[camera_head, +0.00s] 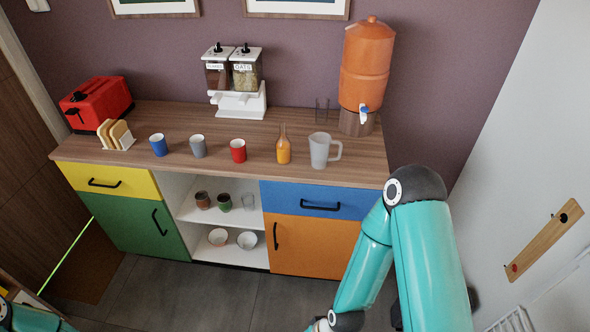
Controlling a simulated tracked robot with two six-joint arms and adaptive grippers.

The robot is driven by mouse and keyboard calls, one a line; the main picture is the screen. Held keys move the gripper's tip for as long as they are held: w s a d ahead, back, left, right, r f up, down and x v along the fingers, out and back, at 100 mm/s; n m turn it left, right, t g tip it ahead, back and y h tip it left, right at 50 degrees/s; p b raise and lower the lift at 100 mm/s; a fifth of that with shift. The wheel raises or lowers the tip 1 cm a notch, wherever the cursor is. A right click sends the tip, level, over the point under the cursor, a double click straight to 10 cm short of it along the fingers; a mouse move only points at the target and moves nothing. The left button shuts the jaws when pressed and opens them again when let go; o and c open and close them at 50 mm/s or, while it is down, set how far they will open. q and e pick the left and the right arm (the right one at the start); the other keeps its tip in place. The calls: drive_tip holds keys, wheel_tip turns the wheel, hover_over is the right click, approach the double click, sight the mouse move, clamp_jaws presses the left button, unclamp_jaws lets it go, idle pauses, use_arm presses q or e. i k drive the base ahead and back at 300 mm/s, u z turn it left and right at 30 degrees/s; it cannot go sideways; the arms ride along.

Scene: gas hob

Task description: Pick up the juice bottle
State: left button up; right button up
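The juice bottle (283,147) is a small orange bottle with a narrow neck. It stands upright on the wooden counter top, between the red cup and the clear pitcher. My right arm comes in from the lower right, in front of the counter, and its gripper is outside the frame at the bottom. Only a small piece of my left arm shows in the lower left corner, and its gripper is not in view. Neither arm touches the bottle.
A clear pitcher (321,150) stands right of the bottle and a red cup (238,151) left of it. Grey (198,146) and blue (158,145) cups stand farther left. A cereal dispenser (238,103), orange water dispenser (366,65) and red toaster (97,103) stand behind. The counter (285,181) has bare space in front.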

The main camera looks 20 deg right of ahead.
sight(283, 144)
drive_tip(key=u, duration=0.25)
drive_tip(key=k, duration=0.25)
drive_tip(key=u, duration=0.6)
drive_tip(key=i, duration=1.95)
drive_tip(key=z, duration=1.4)
drive_tip(key=i, duration=0.55)
drive_tip(key=u, duration=0.15)
drive_tip(key=k, duration=0.55)
